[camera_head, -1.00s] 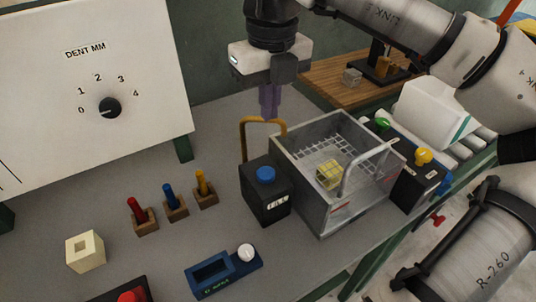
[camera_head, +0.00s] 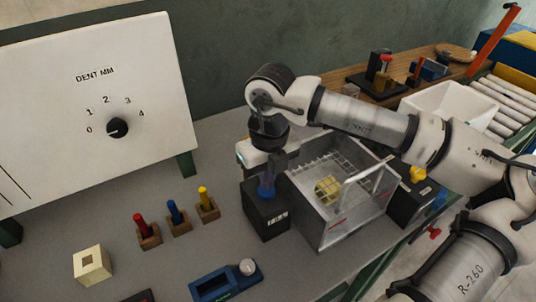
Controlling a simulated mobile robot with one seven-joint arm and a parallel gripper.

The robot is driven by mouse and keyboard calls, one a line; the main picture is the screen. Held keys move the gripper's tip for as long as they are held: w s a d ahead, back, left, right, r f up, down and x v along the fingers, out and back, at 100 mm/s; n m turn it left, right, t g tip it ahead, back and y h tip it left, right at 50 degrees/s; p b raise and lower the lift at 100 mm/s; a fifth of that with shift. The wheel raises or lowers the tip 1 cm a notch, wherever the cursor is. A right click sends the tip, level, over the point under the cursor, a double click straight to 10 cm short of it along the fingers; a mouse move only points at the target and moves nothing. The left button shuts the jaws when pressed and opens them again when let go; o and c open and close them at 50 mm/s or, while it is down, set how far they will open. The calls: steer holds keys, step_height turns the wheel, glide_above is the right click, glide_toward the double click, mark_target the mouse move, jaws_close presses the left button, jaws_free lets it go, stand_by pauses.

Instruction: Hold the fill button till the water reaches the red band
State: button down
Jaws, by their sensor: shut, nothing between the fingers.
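The black fill box (camera_head: 266,218) with a white label stands left of the clear-walled tank (camera_head: 321,232). My gripper (camera_head: 266,188) is shut and empty, pointing down at the top of this box, right over its blue button. The fingers mostly hide the button, so I cannot tell whether it is pressed in. Inside the tank are a wire grid and a yellow foam block (camera_head: 328,190). A small reddish mark shows on the tank's front wall, too small to read clearly. I cannot make out a water level.
Red, blue and yellow pegs in wooden blocks (camera_head: 178,227) stand to the left, with a cream block (camera_head: 92,265) farther left. A blue device with a white knob (camera_head: 247,267) lies in front. A dial board (camera_head: 95,110) stands behind. A black box with a yellow button (camera_head: 417,174) is right of the tank.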

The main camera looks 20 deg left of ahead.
steer(key=shift+f, duration=0.55)
